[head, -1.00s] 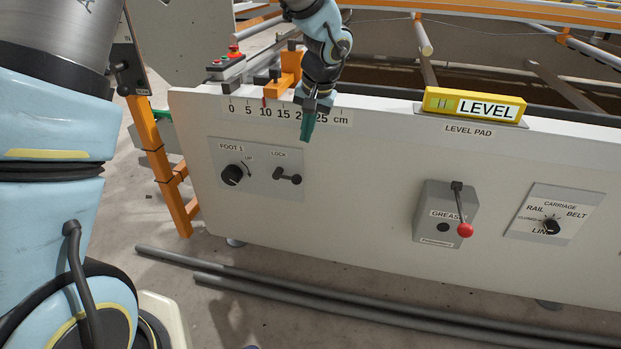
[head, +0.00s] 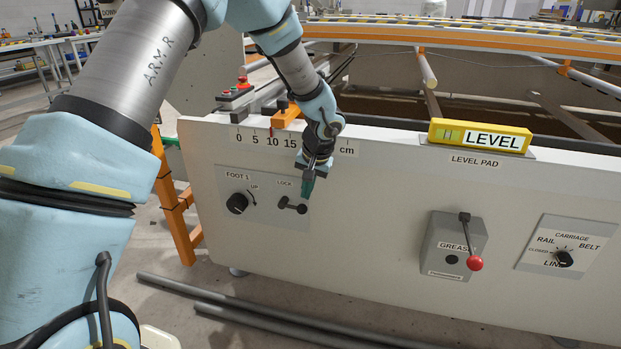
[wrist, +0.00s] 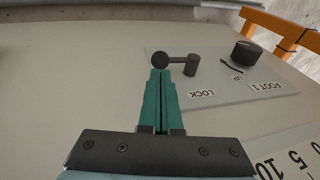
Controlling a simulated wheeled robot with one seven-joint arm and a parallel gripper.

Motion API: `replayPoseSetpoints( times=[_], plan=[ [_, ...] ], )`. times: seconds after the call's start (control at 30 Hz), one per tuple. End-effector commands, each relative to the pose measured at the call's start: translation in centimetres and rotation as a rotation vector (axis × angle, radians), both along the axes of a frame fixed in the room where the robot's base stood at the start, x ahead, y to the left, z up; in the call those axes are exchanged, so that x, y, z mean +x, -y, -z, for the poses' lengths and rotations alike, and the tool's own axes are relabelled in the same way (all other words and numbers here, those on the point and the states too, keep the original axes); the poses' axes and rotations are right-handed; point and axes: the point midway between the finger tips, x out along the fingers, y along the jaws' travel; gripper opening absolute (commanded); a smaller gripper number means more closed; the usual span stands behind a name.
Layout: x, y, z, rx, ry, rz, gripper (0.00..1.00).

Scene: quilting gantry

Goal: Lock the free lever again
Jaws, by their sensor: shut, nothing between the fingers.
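The black lock lever (head: 293,205) sits under the LOCK label on the grey FOOT 1 plate (head: 262,212), on the white front panel. Its arm lies nearly level, with the pivot at the left and the round knob at the right in the head view. My gripper (head: 306,196) points down just above the knob end, its green fingers shut and empty. In the wrist view the lever (wrist: 178,60) shows upside down, and my fingertips (wrist: 160,72) are just below its ball knob. I cannot tell whether they touch it.
The black FOOT 1 knob (head: 237,203) is left of the lever. A scale in cm runs along the panel's top. A yellow level (head: 480,136) rests on its pad. The grease box (head: 452,247) with its red-knobbed lever and the carriage dial (head: 564,258) are farther right.

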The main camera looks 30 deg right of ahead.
Motion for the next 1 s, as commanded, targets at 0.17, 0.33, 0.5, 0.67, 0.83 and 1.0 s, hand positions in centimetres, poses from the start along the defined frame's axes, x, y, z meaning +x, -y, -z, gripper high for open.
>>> replayPoseSetpoints(
  times=[0.17, 0.33, 0.5, 0.67, 0.83, 1.0],
  plan=[
    [0.8, -0.1, 2.5, -0.001, -0.001, -0.001, 0.00],
    [1.1, -0.1, 3.4, 0.000, 0.000, -0.001, 0.00],
    [1.2, -0.1, 3.6, -0.001, 0.001, 0.000, 0.00],
    [1.2, -0.1, 3.5, -0.001, 0.001, 0.000, 0.00],
    [1.1, -0.1, 3.8, 0.007, 0.009, 0.001, 0.00],
    [0.9, 0.2, 4.5, 0.044, 0.045, 0.004, 0.00]
  ],
)
